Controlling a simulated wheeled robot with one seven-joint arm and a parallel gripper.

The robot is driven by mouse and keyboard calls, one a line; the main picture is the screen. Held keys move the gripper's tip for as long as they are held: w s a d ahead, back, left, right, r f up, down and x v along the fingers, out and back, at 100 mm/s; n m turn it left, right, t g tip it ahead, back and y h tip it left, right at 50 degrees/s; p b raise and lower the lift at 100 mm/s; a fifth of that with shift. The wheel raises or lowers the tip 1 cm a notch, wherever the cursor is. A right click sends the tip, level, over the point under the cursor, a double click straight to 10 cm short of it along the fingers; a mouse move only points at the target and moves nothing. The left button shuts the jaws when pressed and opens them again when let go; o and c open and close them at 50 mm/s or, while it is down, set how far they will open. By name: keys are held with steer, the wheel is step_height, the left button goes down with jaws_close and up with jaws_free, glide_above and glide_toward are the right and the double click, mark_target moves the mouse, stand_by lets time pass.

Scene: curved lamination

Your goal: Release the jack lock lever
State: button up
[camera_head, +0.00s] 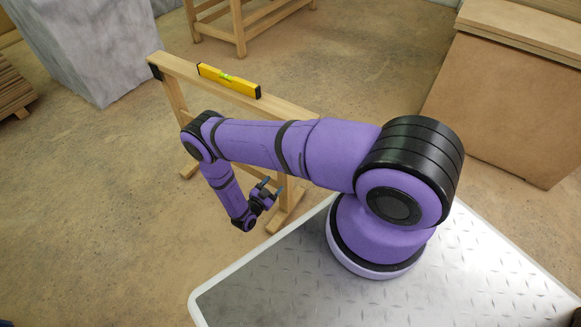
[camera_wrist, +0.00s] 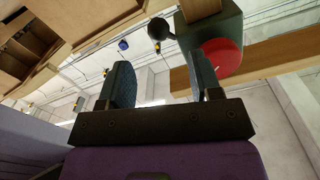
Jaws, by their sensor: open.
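In the wrist view, a grey-green block (camera_wrist: 216,28) with a round red part (camera_wrist: 220,60) shows at the top right. A dark ball-like knob (camera_wrist: 160,28) sticks out left of the block and may be the jack lock lever; I cannot tell for sure. My gripper (camera_wrist: 162,68) is open and empty, with the knob beyond the gap between its fingers and the red part behind the right fingertip. In the head view, my gripper (camera_head: 270,186) hangs low beside a wooden trestle. I cannot make out the jack or lever there.
The wooden trestle (camera_head: 182,66) carries a yellow spirit level (camera_head: 229,80) on its top beam. A wooden beam (camera_wrist: 272,57) runs behind the red part in the wrist view. Stacked boards (camera_head: 500,100) stand at the right. Open floor (camera_head: 90,200) lies at the left.

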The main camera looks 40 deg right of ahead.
steer(key=x, duration=1.1)
steer(key=shift+s, duration=0.2)
